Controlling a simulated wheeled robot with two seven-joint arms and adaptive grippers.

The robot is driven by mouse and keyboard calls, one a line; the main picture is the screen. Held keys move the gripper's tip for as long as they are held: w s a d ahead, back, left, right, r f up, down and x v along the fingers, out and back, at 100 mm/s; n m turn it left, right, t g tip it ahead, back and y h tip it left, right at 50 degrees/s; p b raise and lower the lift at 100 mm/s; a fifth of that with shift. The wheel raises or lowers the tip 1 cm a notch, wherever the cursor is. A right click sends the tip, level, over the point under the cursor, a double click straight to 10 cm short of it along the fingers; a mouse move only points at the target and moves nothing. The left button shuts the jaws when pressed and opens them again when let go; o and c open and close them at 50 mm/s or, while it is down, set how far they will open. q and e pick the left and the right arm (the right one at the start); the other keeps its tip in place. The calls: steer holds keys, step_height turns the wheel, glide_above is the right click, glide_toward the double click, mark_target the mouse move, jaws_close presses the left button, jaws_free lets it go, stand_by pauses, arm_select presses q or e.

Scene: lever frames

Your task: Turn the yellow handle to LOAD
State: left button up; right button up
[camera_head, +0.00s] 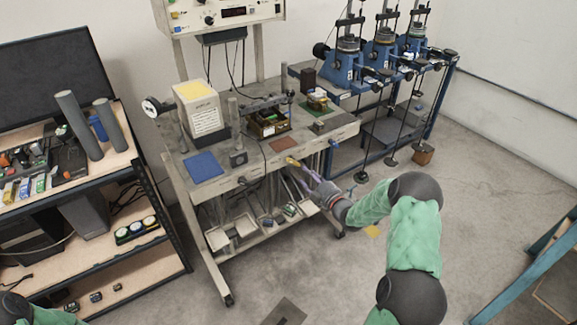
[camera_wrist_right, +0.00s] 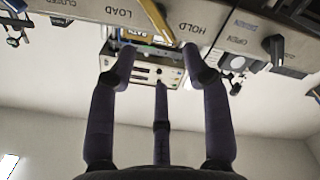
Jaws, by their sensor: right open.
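The yellow handle (camera_wrist_right: 156,19) is at the top of the right wrist view, on a pale panel edge between the words LOAD and HOLD. Its tip slants down toward the HOLD side. In the head view it is a small yellow bar (camera_head: 293,162) at the bench's front edge. My right gripper (camera_wrist_right: 150,57) is open, its dark fingers spread on either side of the handle's line; no grip on it shows. In the head view this gripper (camera_head: 305,173) is just in front of the handle. My left gripper is out of view; only part of that arm shows at bottom left.
The panel (camera_wrist_right: 225,30) also bears CLOSED and OPEN labels, with a black handle (camera_wrist_right: 276,50) to the right. On the bench are a blue mat (camera_head: 203,168) and a white box (camera_head: 200,112). Blue presses (camera_head: 385,60) stand behind right. The floor (camera_head: 480,200) at right is clear.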

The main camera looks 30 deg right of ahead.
mark_target(294, 162)
steer(key=w, duration=0.3)
steer(key=w+b, duration=0.1)
steer(key=w, duration=0.3)
steer(key=w+b, duration=0.1)
steer(key=w, duration=0.3)
steer(key=shift+a, duration=0.35)
steer(key=shift+f, duration=0.1)
jaws_close()
